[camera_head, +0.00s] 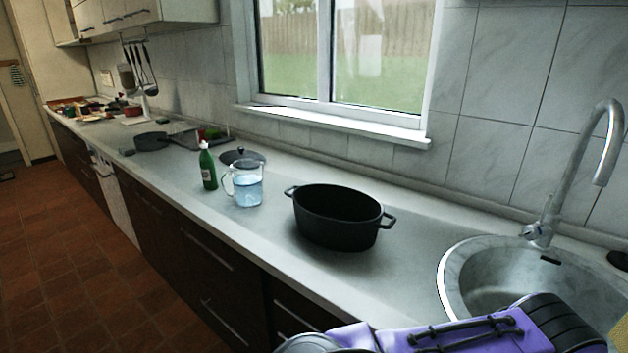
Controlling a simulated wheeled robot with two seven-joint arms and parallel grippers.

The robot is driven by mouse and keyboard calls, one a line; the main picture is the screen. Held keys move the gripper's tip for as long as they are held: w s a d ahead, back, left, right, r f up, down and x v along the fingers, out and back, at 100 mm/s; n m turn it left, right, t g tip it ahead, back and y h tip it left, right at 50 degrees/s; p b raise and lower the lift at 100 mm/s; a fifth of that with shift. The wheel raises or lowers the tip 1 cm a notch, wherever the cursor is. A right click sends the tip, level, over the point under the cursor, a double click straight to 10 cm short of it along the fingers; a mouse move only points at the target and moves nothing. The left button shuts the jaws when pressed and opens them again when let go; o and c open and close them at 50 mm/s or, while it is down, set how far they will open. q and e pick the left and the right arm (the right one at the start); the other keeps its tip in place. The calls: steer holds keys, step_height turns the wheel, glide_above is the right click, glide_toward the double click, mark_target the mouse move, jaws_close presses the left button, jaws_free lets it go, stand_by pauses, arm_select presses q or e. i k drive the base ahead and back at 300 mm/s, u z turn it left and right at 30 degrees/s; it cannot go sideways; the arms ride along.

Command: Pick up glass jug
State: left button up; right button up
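A clear glass jug (247,185) with bluish water in it stands upright on the grey counter. Its handle is on its left side, facing the green bottle. A purple and black part of my own arm shows at the bottom right, in front of the sink. No gripper fingers show in the head view, and nothing touches the jug.
A green bottle (208,167) stands just left of the jug, and a dark lid (242,156) lies behind it. A black oval pot (337,217) stands to the right. The sink (520,280) and tap (603,150) are at the right. The counter (290,262) front edge is clear.

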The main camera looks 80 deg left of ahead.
mark_target(246, 175)
steer(key=u, duration=3.2)
